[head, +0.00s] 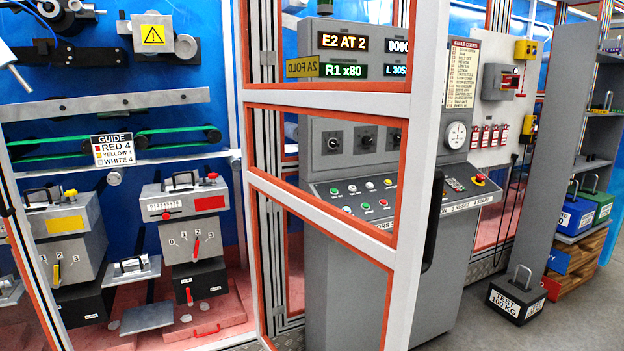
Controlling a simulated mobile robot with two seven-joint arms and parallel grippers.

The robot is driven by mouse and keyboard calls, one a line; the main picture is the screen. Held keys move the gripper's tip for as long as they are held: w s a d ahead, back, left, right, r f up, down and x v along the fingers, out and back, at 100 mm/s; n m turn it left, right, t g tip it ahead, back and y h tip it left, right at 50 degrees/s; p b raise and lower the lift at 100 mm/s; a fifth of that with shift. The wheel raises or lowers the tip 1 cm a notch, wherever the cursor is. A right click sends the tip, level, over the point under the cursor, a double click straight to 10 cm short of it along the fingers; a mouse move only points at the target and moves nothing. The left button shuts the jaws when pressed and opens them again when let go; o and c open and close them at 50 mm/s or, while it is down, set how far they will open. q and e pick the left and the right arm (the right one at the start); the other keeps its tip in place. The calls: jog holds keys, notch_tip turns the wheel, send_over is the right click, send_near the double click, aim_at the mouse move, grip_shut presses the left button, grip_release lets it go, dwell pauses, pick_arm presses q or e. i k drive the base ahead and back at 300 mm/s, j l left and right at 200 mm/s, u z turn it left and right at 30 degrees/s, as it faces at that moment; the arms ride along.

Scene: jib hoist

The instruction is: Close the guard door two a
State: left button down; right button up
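The guard door two a (412,160) is a white frame with orange-red edging and see-through panels. It stands open, swung out towards me, in the middle of the head view. A yellow label (302,67) reading "2A FOLD" shows by its upper panel. A dark upright handle (433,222) is on its free right edge. The opening to the left of the door shows the machine inside. Neither of my grippers is in view.
A grey control console (340,290) with lit displays stands behind the door, partly seen through it. A test weight (516,296) sits on the floor at right, by grey shelving (562,130). Machine units with a red lever (196,248) fill the left bay.

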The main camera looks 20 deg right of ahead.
aim_at(413, 105)
jog(key=k+l+u, duration=0.15)
jog(key=l, duration=0.25)
jog(key=k+l+u, duration=0.15)
jog(key=l, duration=0.25)
jog(key=k+l+u, duration=0.1)
jog(key=l, duration=0.35)
jog(key=k+l+u, duration=0.1)
jog(key=l, duration=0.35)
jog(key=l+u, duration=0.25)
jog(key=l, duration=0.6)
jog(key=i+l, duration=0.1)
jog(key=l, duration=0.4)
jog(key=i+l+u, duration=0.15)
jog(key=l, duration=0.9)
jog(key=i+u, duration=0.05)
